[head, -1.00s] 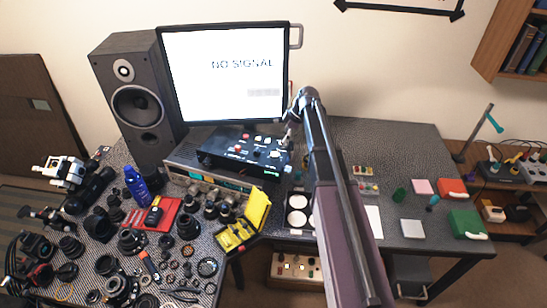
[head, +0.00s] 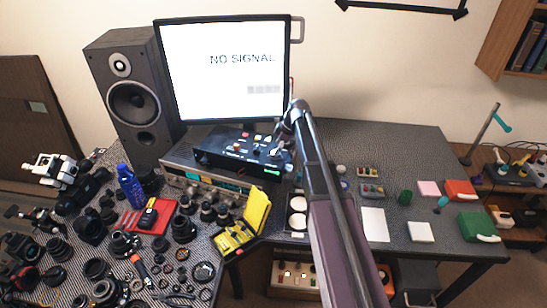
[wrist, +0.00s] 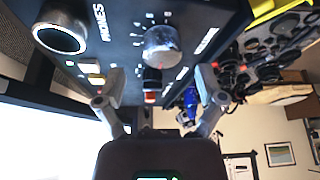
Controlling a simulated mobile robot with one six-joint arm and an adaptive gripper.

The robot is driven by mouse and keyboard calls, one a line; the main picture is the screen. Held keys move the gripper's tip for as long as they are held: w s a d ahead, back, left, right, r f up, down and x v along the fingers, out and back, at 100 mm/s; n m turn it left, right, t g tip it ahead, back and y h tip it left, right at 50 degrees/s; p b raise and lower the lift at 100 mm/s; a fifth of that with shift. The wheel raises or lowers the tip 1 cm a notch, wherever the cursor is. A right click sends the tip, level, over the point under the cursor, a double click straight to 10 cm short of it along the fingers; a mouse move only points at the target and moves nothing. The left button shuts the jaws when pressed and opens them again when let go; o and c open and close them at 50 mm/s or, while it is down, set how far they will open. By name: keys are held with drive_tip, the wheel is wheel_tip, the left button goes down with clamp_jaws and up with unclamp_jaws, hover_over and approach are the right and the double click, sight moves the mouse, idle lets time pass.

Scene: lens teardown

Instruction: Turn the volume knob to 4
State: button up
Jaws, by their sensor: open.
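A black control box (head: 225,146) sits on top of a grey rack unit below the monitor. In the wrist view its panel (wrist: 112,35) is seen close up, with a silver round knob (wrist: 162,45) ringed by small tick marks. A larger silver-rimmed knob (wrist: 60,32) is at the left. The labels and the knob's setting are too small or turned to read. My gripper (wrist: 158,98) is open, its two fingers spread apart below the silver knob in the picture and apart from it. In the head view my gripper (head: 281,136) is over the box's right end and hides part of it.
Red (wrist: 151,97) and yellow (wrist: 93,68) buttons sit on the panel near the fingers. A monitor (head: 228,70) stands behind the box and a speaker (head: 130,100) to its left. Lens parts crowd the left table. A yellow case (head: 243,225) stands open in front.

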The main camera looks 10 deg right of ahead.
drive_tip(key=shift+b+x, duration=1.05)
drive_tip(key=shift+x, duration=0.4)
drive_tip(key=c, duration=1.2)
drive_tip(key=shift+o, duration=0.2)
drive_tip(key=shift+a, duration=0.15)
